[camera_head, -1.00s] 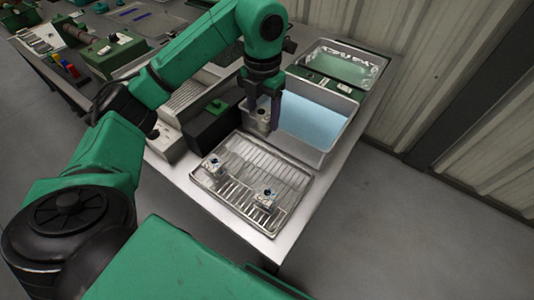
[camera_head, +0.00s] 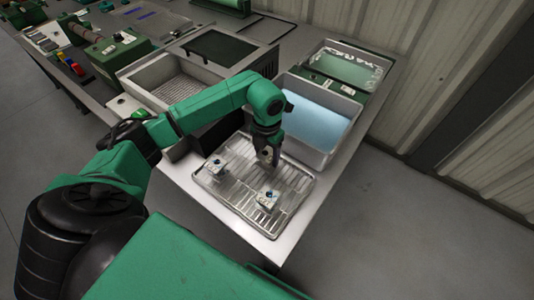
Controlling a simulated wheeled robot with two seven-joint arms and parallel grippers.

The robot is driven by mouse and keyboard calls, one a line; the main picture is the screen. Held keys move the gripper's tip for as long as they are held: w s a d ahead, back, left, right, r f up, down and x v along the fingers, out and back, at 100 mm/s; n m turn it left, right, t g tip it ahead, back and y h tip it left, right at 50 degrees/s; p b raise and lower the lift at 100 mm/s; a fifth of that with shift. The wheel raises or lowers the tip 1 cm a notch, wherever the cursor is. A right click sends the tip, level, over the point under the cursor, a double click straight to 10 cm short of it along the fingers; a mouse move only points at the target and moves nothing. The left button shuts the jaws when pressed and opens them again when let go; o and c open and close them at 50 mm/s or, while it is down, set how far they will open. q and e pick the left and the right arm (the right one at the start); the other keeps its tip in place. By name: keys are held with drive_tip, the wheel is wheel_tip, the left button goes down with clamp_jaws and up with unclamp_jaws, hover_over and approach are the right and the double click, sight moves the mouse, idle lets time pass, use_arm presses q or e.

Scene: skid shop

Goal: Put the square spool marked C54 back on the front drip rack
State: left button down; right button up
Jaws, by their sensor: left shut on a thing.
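My left gripper (camera_head: 270,158) is over the back part of the front drip rack (camera_head: 233,202), a wire rack in a shallow metal tray. It is shut on a small pale metal spool (camera_head: 266,152), which is partly hidden by the fingers. Its marking cannot be read, and I cannot tell whether it touches the rack. My right gripper is not in view.
A bin of light blue liquid (camera_head: 317,112) stands just behind the rack. Behind it is a tray with greenish content (camera_head: 347,70). A metal basin (camera_head: 150,75) stands at the back left. The bench's front right edge is close to the rack.

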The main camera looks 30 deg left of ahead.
sight(267, 154)
use_arm(q)
drive_tip(key=shift+f, duration=0.1)
drive_tip(key=shift+c, duration=0.6)
unclamp_jaws()
drive_tip(key=shift+r, duration=0.3)
wheel_tip(267, 154, up, 12)
drive_tip(key=b, duration=0.1)
drive_tip(key=shift+f+b, duration=0.15)
drive_tip(key=shift+b, duration=0.2)
